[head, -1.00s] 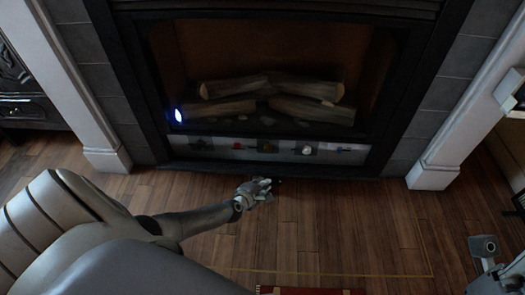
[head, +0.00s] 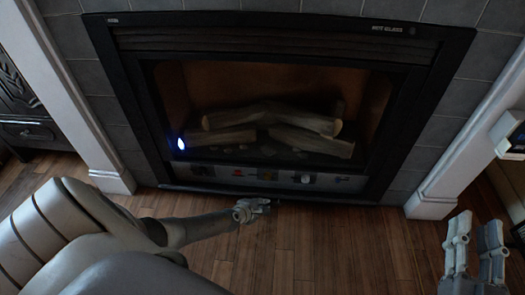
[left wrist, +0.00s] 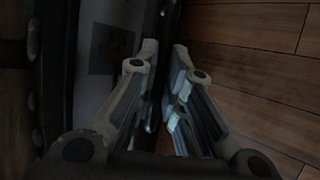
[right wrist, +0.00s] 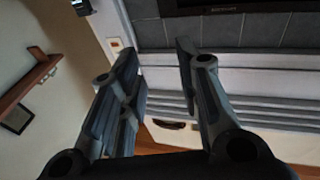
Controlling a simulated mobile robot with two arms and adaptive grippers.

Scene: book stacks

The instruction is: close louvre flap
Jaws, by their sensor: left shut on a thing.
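The louvre flap shows as a dark strip (head: 315,200) along the foot of the black fireplace, below a pale panel (head: 225,174) with small coloured pictures. It lies low and sticks out toward the floor. My left gripper (head: 264,206) is at the flap's front edge, near its middle. In the left wrist view its fingers (left wrist: 162,95) are shut on the dark flap edge (left wrist: 172,30), with the pale panel to the left and floor to the right. My right gripper (head: 473,240) is open and empty, at the right, away from the flap.
The fireplace opening holds logs (head: 280,125) and a bright bluish light (head: 181,144) at its left. White pillars stand left (head: 112,180) and right (head: 432,203) of the surround. The wooden floor (head: 330,250) in front is clear.

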